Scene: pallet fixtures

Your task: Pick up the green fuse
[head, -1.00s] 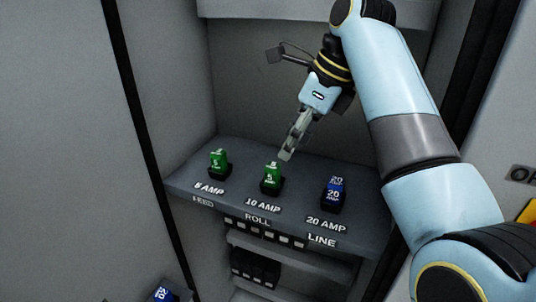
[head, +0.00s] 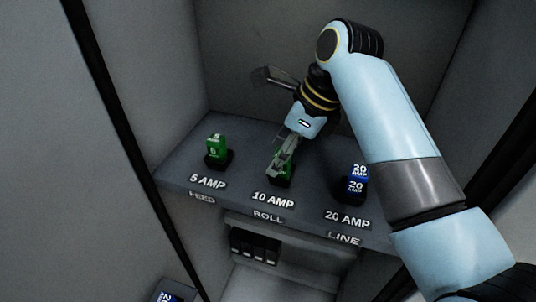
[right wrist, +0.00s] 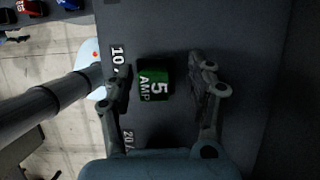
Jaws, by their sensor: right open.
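A green fuse (head: 284,175) stands in the black holder above the 10 AMP label, partly hidden behind my right gripper (head: 282,160). In the right wrist view this green fuse (right wrist: 154,82) reads 5 AMP and lies between the two fingers of my open right gripper (right wrist: 162,76), nearer the left finger, with a visible gap on the right. A second green fuse (head: 215,146) stands in the holder above the 5 AMP label, clear of the gripper. My left gripper is not in view.
A blue 20 AMP fuse (head: 357,183) stands at the right of the grey shelf (head: 240,184), close to my right arm. Cabinet walls enclose the shelf. A lower black block (head: 255,247) sits beneath it. Another blue fuse (head: 168,297) shows at the bottom left.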

